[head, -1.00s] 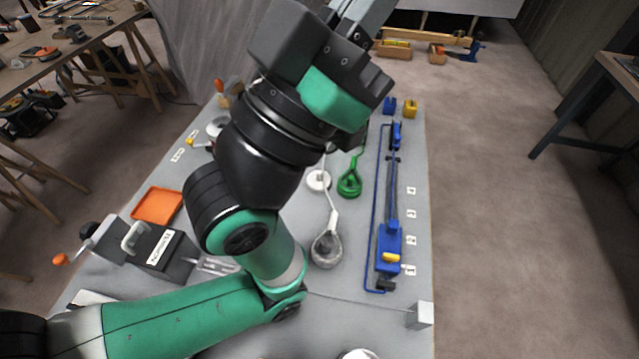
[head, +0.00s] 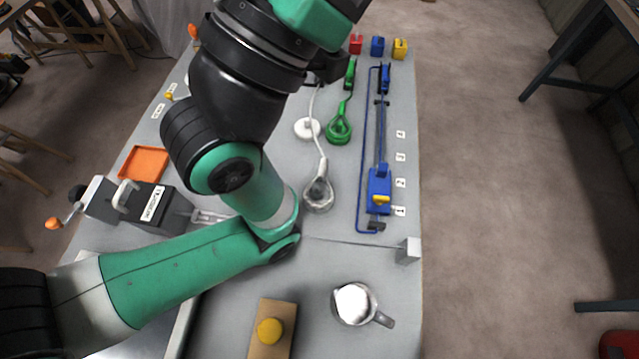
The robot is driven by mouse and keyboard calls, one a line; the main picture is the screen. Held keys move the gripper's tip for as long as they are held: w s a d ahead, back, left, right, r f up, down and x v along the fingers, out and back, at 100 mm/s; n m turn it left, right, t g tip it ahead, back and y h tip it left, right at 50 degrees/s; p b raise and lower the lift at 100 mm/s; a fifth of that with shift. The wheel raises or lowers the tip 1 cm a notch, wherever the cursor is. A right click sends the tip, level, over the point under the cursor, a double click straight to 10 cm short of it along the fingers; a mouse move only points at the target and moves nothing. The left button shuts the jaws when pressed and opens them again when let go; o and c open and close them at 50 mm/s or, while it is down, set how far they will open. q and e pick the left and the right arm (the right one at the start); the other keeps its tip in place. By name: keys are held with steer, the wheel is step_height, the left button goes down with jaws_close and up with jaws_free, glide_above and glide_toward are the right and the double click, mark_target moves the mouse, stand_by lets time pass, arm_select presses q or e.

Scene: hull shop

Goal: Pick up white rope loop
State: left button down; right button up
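A white rope (head: 318,115) runs down the grey bench toward the front. Its near end meets a round, greyish-white coil or loop (head: 318,197) with a dark centre. I cannot tell whether the loop lies around something. A white disc (head: 307,128) lies beside the rope. My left arm crosses over the bench left of the loop and rises out of the top of the head view, so its gripper fingers are out of frame. The far end of the rope is partly hidden behind that arm. My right gripper is not in view.
A green coil (head: 339,131) lies right of the rope. A blue clamp-like tool (head: 380,188) lies farther right. A metal mug (head: 354,304) and a wooden board with a yellow knob (head: 269,331) are in front. An orange tray (head: 144,164) is left.

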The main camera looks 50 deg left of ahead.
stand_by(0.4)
arm_select(q)
steer(key=c, duration=0.6)
jaws_free()
steer(key=shift+c, duration=0.2)
